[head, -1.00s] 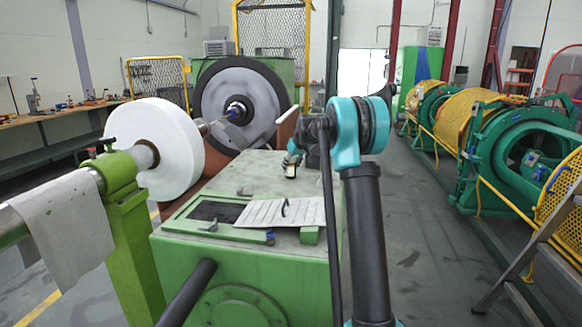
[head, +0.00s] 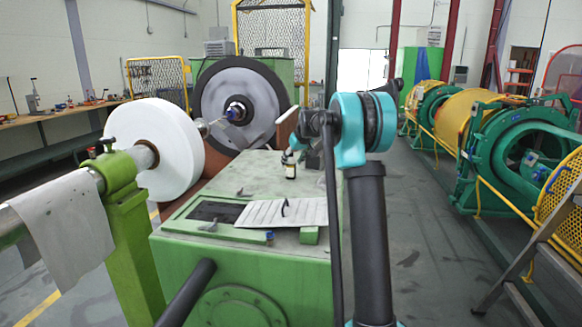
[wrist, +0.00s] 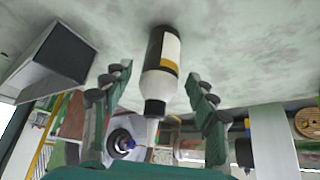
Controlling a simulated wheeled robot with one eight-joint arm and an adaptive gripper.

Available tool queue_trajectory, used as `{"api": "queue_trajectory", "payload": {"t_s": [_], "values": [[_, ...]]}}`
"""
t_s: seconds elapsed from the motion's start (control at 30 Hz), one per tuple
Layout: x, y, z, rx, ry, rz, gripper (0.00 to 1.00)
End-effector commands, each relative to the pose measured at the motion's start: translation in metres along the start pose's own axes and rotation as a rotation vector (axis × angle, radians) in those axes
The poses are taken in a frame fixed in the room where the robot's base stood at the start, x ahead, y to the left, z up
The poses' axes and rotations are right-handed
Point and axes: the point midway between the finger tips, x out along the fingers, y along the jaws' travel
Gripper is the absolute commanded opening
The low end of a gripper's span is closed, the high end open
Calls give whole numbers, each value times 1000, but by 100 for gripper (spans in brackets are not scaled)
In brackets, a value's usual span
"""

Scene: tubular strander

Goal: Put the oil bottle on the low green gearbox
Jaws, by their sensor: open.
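The oil bottle (head: 291,171), dark with a white and yellow label, stands upright on the flat top of the green gearbox (head: 245,262), toward its far end. The wrist view is upside down and shows the bottle (wrist: 161,62) with its base against the grey-green top (wrist: 215,40) and its dark cap and pale nozzle pointing down in the picture. My gripper (wrist: 156,98) is open, one finger on each side of the bottle's upper part, with visible gaps. In the head view my gripper (head: 289,157) is small beside the bottle and partly hidden by my arm.
A sheet-like panel (head: 285,212) and a small blue item (head: 270,236) lie on the gearbox's near end. A white reel (head: 160,148) and a large dark wheel (head: 235,105) stand to the left. A box-shaped grey item (wrist: 50,60) stands near the bottle.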

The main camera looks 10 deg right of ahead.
Motion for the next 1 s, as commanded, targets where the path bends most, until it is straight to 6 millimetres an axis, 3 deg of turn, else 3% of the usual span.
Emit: {"api": "queue_trajectory", "payload": {"t_s": [0.2,0.4,0.6,1.0], "values": [[-47,1,1,2,0,1,58],[-76,0,0,1,0,1,58],[-88,0,0,0,0,0,58],[-88,0,0,1,0,0,58]]}}
